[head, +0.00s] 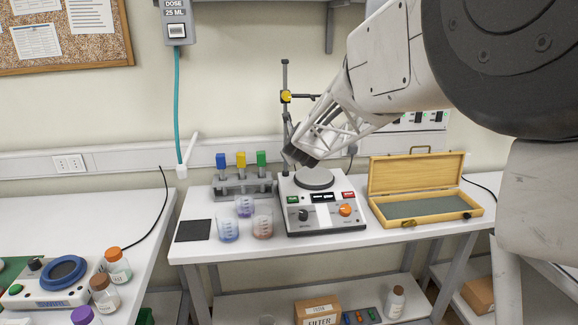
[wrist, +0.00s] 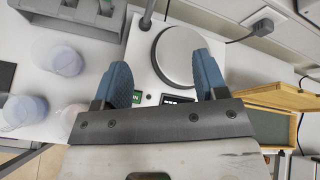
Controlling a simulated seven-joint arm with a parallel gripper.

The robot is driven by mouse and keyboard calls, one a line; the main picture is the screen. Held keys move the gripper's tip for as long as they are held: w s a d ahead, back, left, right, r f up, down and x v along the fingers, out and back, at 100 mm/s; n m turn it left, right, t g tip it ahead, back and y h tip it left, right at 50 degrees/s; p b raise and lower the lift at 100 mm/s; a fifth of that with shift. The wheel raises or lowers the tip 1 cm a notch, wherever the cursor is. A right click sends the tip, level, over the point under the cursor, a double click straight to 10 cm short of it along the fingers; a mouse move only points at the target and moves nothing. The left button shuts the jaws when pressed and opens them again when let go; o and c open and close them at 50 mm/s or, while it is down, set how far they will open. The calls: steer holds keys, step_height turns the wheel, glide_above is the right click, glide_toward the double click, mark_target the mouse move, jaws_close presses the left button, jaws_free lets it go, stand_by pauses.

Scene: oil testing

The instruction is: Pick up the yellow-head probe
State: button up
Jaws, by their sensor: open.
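The yellow-head probe (head: 241,160) stands upright in a grey rack (head: 232,190) on the middle bench. A blue-head probe (head: 221,161) stands to its left and a green-head probe (head: 262,159) to its right. My gripper (head: 298,156) is right of the rack, above the hotplate device. In the wrist view, my gripper (wrist: 163,70) shows two blue fingers spread apart with nothing between them. The rack (wrist: 72,8) is partly cut off at that view's top left, and the yellow head is not visible there.
The hotplate device (head: 320,219) has a stand (head: 285,75) behind it. Several beakers (head: 228,228) stand in front of the rack. An open wooden case (head: 440,206) lies right. A dark pad (head: 193,230) lies left of the beakers. Bottles (head: 118,265) stand on the left bench.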

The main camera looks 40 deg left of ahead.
mark_target(241, 161)
steer(key=shift+s+a+f+m+t+y, duration=0.2)
steer(key=shift+s+a+f+m, duration=0.9)
steer(key=shift+a, duration=2.15)
steer(key=shift+s+a+f+m+t+y, duration=0.2)
steer(key=shift+s+a+f+m, duration=0.9)
steer(key=shift+a, duration=2.15)
steer(key=shift+s+a+f+m+t+y, duration=0.15)
steer(key=shift+s+a+f+m, duration=0.9)
steer(key=shift+a, duration=2.2)
steer(key=shift+w+f+n, duration=0.35)
steer(key=shift+w+f, duration=0.05)
steer(key=shift+x, duration=1.2)
steer(key=shift+w+a, duration=0.1)
steer(key=shift+x, duration=2.5)
steer(key=c, duration=1)
steer(key=shift+r, duration=0.15)
